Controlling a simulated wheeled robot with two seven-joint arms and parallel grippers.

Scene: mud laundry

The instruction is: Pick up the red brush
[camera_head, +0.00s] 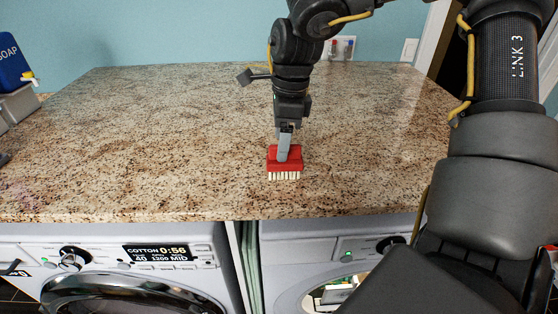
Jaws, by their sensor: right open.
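The red brush (272,163) lies on the granite counter (190,130), near its front edge, with pale bristles showing along its near side. My right gripper (284,150) points down directly over the brush. Its fingers overlap the brush's red body in the picture, and one finger hides part of the top. The gripper is open; I cannot tell whether the fingers touch the brush. My left gripper is not in view.
Two white front-loading machines (215,262) stand under the counter. A blue soap container (10,62) stands at the far left by a grey bin (18,103). A wall socket (340,47) is behind. The rest of the counter is clear.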

